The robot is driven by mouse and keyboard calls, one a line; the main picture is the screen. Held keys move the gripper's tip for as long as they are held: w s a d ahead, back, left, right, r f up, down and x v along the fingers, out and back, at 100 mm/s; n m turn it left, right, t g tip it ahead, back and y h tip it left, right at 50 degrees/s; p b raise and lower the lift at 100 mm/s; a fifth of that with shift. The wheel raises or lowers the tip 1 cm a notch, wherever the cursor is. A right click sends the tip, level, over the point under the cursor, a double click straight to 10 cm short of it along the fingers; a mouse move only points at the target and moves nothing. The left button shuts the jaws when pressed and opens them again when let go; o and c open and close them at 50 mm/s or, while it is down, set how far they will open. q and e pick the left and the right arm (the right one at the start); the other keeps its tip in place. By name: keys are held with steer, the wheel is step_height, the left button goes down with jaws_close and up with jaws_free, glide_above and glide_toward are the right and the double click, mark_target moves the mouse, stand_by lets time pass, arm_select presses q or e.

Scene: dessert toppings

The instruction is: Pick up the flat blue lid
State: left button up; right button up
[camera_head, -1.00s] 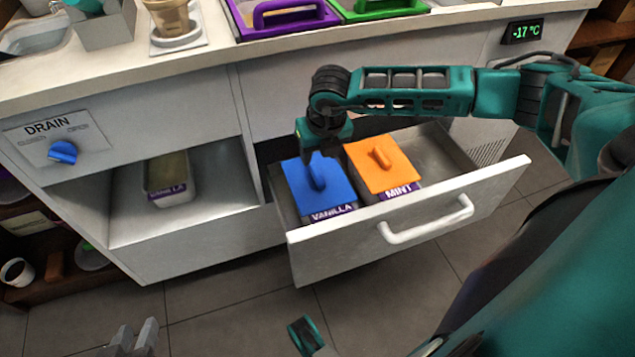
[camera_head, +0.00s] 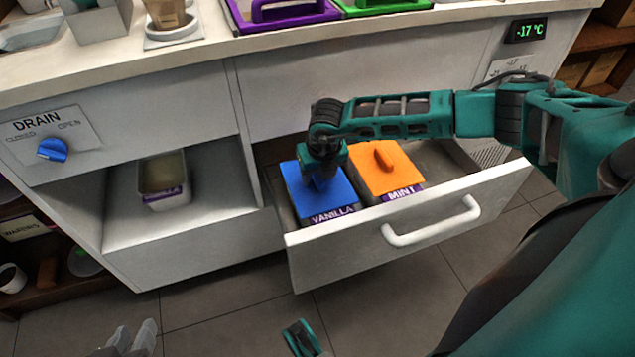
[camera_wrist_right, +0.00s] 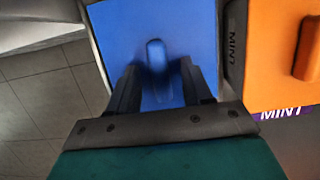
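The flat blue lid (camera_head: 335,190) lies on the vanilla tub in the open drawer. Its raised handle (camera_wrist_right: 156,58) shows in the right wrist view. My right gripper (camera_wrist_right: 158,80) is open just above the lid, its fingers apart on either side of the handle's near end, with gaps between. In the head view my right gripper (camera_head: 319,180) hides the handle. My left gripper (camera_head: 133,338) is low at the bottom left, its two fingers apart, far from the lid.
An orange lid (camera_head: 372,176) with a handle covers the mint tub, right beside the blue lid. The drawer's front wall (camera_head: 420,215) and white handle (camera_head: 432,228) stand nearest me. An uncovered vanilla tub (camera_head: 164,178) sits in the left compartment. The counter edge (camera_head: 200,50) is above.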

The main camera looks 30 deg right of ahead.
jaws_close()
steer(key=shift+r, duration=0.1)
stand_by(0.3)
